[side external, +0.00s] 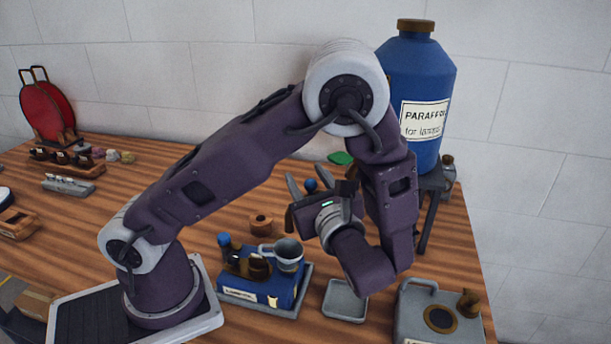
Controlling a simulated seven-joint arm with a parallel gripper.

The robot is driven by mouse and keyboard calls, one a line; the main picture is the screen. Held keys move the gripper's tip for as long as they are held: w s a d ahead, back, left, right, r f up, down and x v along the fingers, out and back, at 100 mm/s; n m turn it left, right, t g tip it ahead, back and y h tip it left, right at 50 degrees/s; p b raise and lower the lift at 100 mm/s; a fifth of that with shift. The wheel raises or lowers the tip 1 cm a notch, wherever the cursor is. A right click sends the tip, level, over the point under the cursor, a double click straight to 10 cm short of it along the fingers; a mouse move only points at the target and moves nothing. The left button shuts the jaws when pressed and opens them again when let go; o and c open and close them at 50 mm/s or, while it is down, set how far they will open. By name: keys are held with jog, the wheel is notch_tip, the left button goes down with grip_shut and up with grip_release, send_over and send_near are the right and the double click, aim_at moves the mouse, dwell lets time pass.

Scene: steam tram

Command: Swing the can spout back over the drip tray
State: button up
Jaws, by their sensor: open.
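A large blue can (420,75) labelled paraffin, with a brown cap, stands on a dark stand (432,180) at the back right. Its lower front is partly behind my arm, and I cannot make out its spout. A small grey square tray (345,301), which looks like the drip tray, lies empty on the table below my wrist. My gripper (308,181) is open above the table, left of the blue can, fingers pointing up and away in the picture.
A grey can (414,317) with brass fittings stands at front right. A blue lamp box (262,288) with a metal cup (289,254) sits left of the tray. A brown ring (261,225) and a green piece (341,158) lie behind. Red discs (46,110) stand far left.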

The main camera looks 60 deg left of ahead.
jog(key=shift+w+a, duration=0.1)
jog(key=shift+a, duration=0.4)
grip_shut()
dwell(1.1)
